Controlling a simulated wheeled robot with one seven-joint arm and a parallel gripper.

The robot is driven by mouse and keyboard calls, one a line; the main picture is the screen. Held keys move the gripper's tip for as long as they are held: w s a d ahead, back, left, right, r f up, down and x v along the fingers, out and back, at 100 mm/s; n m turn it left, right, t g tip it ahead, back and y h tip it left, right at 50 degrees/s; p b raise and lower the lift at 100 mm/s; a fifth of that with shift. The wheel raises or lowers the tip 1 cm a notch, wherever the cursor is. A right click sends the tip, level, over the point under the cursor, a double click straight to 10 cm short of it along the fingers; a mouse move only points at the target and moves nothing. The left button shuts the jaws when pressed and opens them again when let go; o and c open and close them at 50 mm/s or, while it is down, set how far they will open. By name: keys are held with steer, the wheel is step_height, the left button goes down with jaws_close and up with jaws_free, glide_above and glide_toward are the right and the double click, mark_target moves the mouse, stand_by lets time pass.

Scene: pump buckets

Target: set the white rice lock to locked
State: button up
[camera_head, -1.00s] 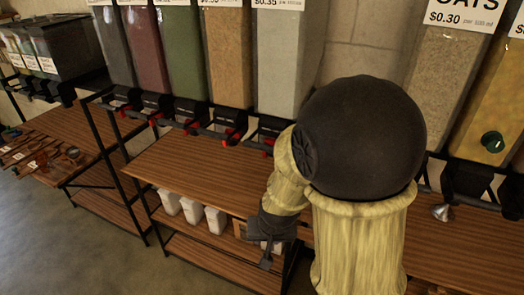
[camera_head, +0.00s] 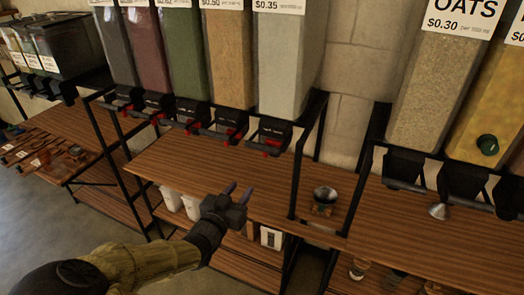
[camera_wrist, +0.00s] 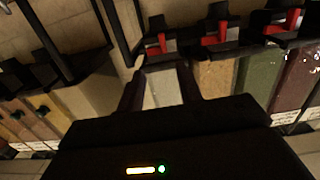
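The pale bin (camera_head: 283,60) priced $0.35 looks like the white rice bin, but the name on its label is cut off. Its black spout (camera_head: 272,136) has a small red part (camera_head: 267,153) at the lower front, which I take to be the lock. Its setting cannot be made out. In the wrist view the pale bin (camera_wrist: 163,88) appears upside down between my fingers, with its red part (camera_wrist: 157,46) above. My gripper (camera_head: 239,190) is open and empty, over the shelf's front edge, below and in front of that spout, not touching it.
More bins with red-marked spouts stand to the left, such as the orange-brown bin (camera_head: 228,60). A black frame post (camera_head: 301,165) and a small metal funnel cup (camera_head: 324,198) stand right of the spout. The wooden shelf (camera_head: 180,165) is mostly bare.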

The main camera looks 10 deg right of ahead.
steer(key=shift+s+a+r+t, duration=0.15)
steer(key=shift+a+r+t, duration=0.2)
steer(key=shift+r, duration=0.35)
steer(key=p+x, duration=0.4)
steer(key=x, duration=1.3)
steer(key=shift+d+p, duration=0.25)
steer(key=shift+p, duration=0.15)
steer(key=shift+r, duration=0.1)
jaws_close()
